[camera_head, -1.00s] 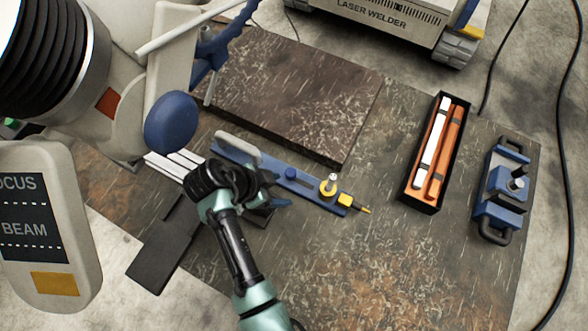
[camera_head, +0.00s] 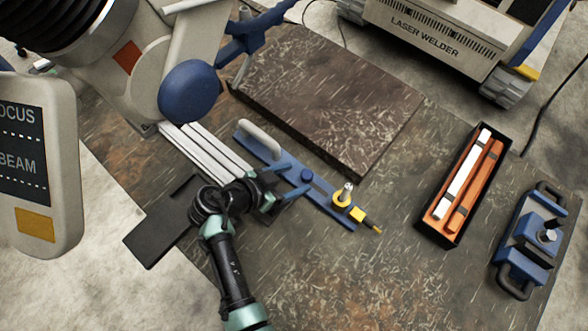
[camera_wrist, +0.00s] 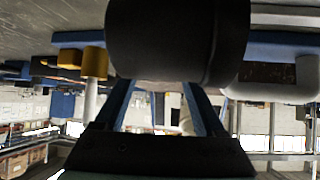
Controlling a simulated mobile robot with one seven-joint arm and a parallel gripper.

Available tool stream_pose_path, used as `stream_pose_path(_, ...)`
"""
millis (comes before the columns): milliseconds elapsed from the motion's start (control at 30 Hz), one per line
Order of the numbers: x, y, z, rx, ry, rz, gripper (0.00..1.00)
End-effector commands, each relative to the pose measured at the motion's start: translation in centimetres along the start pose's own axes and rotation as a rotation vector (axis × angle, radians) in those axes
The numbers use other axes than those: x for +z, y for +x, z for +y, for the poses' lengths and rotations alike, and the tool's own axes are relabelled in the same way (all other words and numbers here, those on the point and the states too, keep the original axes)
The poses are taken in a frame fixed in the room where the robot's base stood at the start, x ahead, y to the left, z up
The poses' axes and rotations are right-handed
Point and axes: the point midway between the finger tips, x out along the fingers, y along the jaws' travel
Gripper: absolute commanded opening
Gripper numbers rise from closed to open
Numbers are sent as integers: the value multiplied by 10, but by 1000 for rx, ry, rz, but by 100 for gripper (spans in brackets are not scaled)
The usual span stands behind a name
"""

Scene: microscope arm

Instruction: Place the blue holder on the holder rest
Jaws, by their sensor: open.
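The blue holder (camera_head: 322,192) is a long blue bar with a white loop handle at its left end, and a yellow ring with a pale post and a yellow tip at its right end. It lies along the slab's front edge. My gripper (camera_head: 290,188) is open at the near side of the bar's middle, its blue fingers close to it; contact cannot be told. In the wrist view the holder (camera_wrist: 275,46) runs behind a dark cylinder above my open fingers (camera_wrist: 160,92). A flat black piece (camera_head: 160,228) lies at left; whether it is the holder rest is unclear.
A thick dark slab (camera_head: 330,95) lies behind the holder. A black box (camera_head: 455,188) with orange and white bars and a blue clamp-like device (camera_head: 530,240) stand at right. A large microscope-like machine with a blue knob (camera_head: 188,92) overhangs the left. The front table is clear.

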Motion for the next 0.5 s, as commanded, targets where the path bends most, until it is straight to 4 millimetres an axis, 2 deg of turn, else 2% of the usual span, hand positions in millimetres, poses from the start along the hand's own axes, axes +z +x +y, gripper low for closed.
stream_pose_path(233,-2,39,5,3,2,0,72)
stream_pose_path(333,-3,46,5,2,2,0,72)
stream_pose_path(500,-4,47,4,1,1,0,72)
